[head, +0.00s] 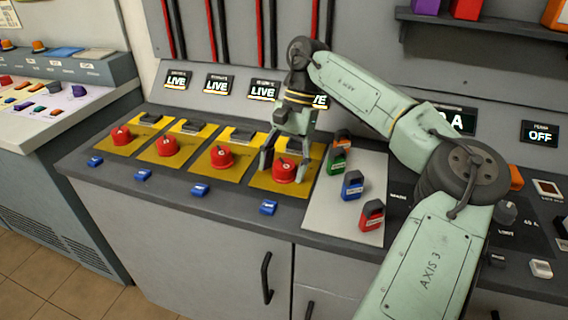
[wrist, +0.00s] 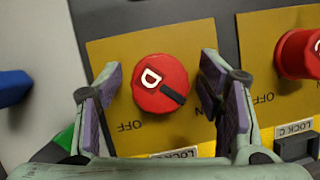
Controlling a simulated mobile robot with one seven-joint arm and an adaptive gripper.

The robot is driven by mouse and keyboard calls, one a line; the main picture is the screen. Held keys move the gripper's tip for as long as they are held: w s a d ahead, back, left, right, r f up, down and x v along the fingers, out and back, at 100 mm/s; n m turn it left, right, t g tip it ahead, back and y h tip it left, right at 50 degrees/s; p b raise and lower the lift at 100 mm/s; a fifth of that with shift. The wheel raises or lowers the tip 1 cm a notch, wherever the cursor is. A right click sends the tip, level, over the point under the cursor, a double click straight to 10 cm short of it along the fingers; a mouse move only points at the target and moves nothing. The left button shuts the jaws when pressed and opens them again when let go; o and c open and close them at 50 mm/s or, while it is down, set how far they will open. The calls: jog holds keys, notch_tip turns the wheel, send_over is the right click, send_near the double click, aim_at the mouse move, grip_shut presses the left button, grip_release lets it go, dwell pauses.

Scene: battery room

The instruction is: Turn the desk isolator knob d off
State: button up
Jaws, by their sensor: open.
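The red knob marked D (head: 285,169) sits on a yellow plate (head: 262,186), the rightmost in a row of similar red knobs. In the wrist view knob D (wrist: 159,84) fills the middle, its black pointer aimed lower right, away from the OFF lettering at lower left. Lettering at lower right is partly hidden by a finger. My gripper (head: 285,163) is open above the plate, pointing down, with one finger on each side of the knob. In the wrist view my gripper (wrist: 160,78) shows gaps between both fingers and the knob. The display above knob D (head: 320,101) is partly hidden by my arm and reads LIVE.
The neighbouring red knob (head: 221,156) stands left of knob D; it shows at the right in the wrist view (wrist: 298,54). Green, blue and red padlock-like tags (head: 352,185) lie on a pale panel to the right. Small blue tags (head: 268,208) line the desk front.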

jog(key=shift+c, duration=0.5)
jog(key=c, duration=1)
